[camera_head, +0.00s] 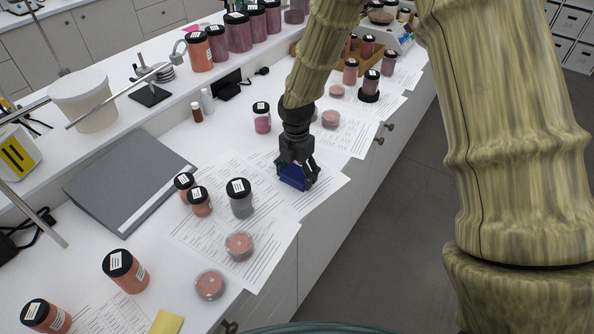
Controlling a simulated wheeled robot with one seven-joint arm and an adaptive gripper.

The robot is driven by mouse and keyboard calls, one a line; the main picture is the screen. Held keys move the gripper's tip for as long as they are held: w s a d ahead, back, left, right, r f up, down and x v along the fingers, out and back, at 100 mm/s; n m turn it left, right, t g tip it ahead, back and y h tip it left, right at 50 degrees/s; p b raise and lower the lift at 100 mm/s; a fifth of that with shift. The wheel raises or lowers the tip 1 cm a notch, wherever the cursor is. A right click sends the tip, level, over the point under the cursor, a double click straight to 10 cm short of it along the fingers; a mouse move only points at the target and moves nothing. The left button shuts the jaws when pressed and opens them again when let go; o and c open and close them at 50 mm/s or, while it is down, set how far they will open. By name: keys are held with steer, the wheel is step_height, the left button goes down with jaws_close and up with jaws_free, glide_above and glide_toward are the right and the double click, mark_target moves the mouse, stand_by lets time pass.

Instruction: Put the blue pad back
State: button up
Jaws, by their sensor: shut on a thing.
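The blue pad (291,178) is a small dark blue block low over the white paper sheets on the bench. My gripper (297,172) points down at it with its fingers around it, shut on it. The fingers and palm hide part of the pad. I cannot tell whether the pad touches the paper or hangs just above it.
Capped pigment jars (240,197) stand left of the pad. Shallow dishes (239,246) lie on the sheets nearer me. A grey binder (130,180) lies at left, a yellow pad (166,322) at the front. A pink jar (262,117) stands behind. The bench edge is close on the right.

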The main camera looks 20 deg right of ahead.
mark_target(297, 172)
steer(key=shift+f, duration=0.1)
steer(key=o, duration=1)
step_height(297, 172, up, 12)
steer(key=b, duration=0.2)
stand_by(0.3)
